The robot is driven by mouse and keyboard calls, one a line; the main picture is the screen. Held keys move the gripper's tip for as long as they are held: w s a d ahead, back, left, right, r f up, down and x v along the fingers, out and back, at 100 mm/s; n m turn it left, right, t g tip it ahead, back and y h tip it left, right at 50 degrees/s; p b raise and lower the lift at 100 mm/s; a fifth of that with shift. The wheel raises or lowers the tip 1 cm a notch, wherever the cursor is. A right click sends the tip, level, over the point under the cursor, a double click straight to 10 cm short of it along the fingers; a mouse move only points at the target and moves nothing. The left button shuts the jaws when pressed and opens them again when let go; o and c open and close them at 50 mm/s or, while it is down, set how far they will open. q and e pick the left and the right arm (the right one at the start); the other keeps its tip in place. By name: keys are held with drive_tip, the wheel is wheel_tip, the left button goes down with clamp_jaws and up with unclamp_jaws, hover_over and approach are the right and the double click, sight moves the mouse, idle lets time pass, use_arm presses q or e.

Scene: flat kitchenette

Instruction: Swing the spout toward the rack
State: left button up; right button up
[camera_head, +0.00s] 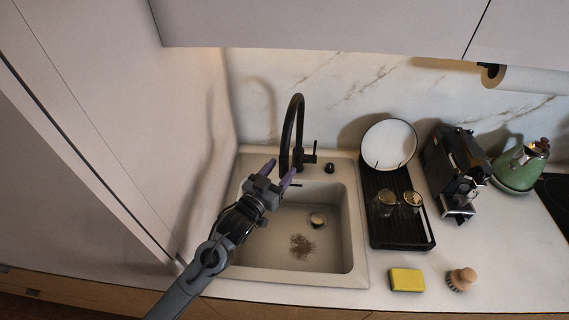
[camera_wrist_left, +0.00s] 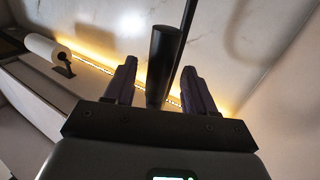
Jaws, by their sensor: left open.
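The black gooseneck tap stands behind the sink, and its arched spout (camera_head: 297,105) comes down toward the viewer over the back of the basin. My left gripper (camera_head: 279,171) is open at the spout's lower end, with its purple fingers pointing at the tap. In the left wrist view, the dark spout end (camera_wrist_left: 164,65) shows between the two spread fingers (camera_wrist_left: 160,85), with a gap on each side. I cannot tell whether either finger touches it. The black dish rack (camera_head: 402,242) is right of the sink. My right gripper is not in view.
The rack holds a white plate (camera_head: 389,145) and two glasses. A yellow sponge (camera_head: 406,280) and a brush (camera_head: 461,279) lie in front. A coffee machine (camera_head: 455,165) and green kettle (camera_head: 518,168) stand right. A side wall is close left of the sink (camera_head: 357,230).

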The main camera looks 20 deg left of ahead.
use_arm(q)
drive_tip(key=shift+w+d, duration=0.2)
drive_tip(key=shift+w, duration=1.1)
clamp_jaws()
